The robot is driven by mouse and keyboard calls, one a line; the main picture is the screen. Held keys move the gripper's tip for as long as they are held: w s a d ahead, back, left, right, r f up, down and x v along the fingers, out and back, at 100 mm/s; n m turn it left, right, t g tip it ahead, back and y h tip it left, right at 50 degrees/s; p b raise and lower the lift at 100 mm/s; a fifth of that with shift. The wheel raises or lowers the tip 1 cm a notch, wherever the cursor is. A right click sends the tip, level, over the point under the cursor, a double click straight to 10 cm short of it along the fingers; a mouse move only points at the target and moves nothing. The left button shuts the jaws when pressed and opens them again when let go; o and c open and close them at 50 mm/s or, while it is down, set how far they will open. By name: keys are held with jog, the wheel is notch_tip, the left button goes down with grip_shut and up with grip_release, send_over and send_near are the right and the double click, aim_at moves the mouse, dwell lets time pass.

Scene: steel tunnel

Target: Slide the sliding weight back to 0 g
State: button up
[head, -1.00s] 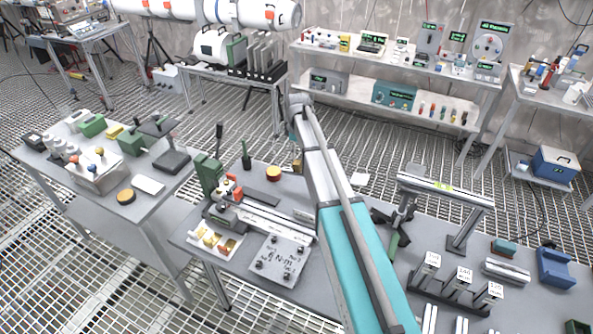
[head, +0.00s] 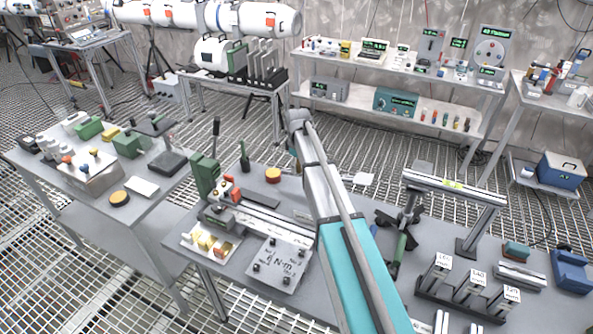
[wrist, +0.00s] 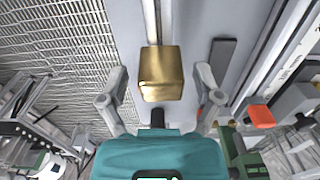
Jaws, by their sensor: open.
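In the wrist view, a brass block (wrist: 161,72), which looks like the sliding weight, sits on a narrow grey bar (wrist: 151,18) that runs away toward the top. My gripper (wrist: 162,88) is open, with one finger to the left of the block and one to the right. Gaps show between the fingers and the block, so it is not gripped. In the head view, my arm hides most of the gripper and the block. No scale marks on the bar are readable, so I cannot tell the weight's reading.
Right of the block in the wrist view are a dark strip (wrist: 222,62) and an orange-red part (wrist: 261,116). In the head view, an N·m plate (head: 279,264) lies left of my arm. A raised rail (head: 480,192) and labelled weights (head: 470,290) stand to its right.

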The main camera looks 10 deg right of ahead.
jog(key=shift+f, duration=0.3)
